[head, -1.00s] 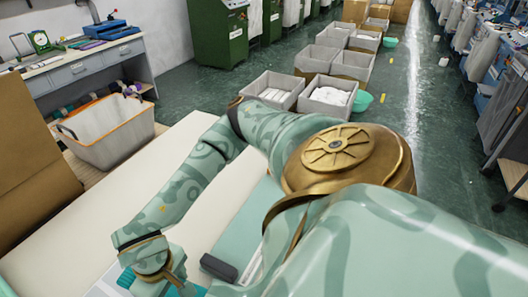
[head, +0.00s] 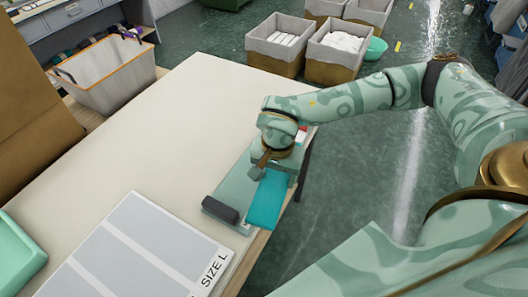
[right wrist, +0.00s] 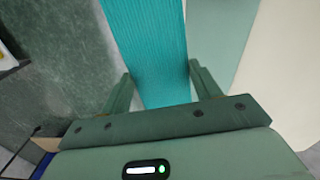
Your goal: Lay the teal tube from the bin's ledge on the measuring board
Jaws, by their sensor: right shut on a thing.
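The teal tube (head: 267,200) is a flat, ribbed strip in the head view. My right gripper (head: 265,166) is shut on it; the right wrist view shows the tube (right wrist: 150,35) running out between the fingers. A pale green board (head: 232,187) with a dark grey block at its near end lies along the table's right side and looks like the measuring board. The tube is over the board's right side, roughly lengthwise; whether it touches cannot be told. In the wrist view, the board (right wrist: 216,40) is right of the tube. My left gripper is out of view.
A white sheet marked SIZE L (head: 140,255) lies on the cream table (head: 150,140). A mint tray (head: 15,255) is at the left edge. A grey bin with an orange rim (head: 105,75) stands beyond the table. The table's middle is clear; green floor lies beyond its right edge.

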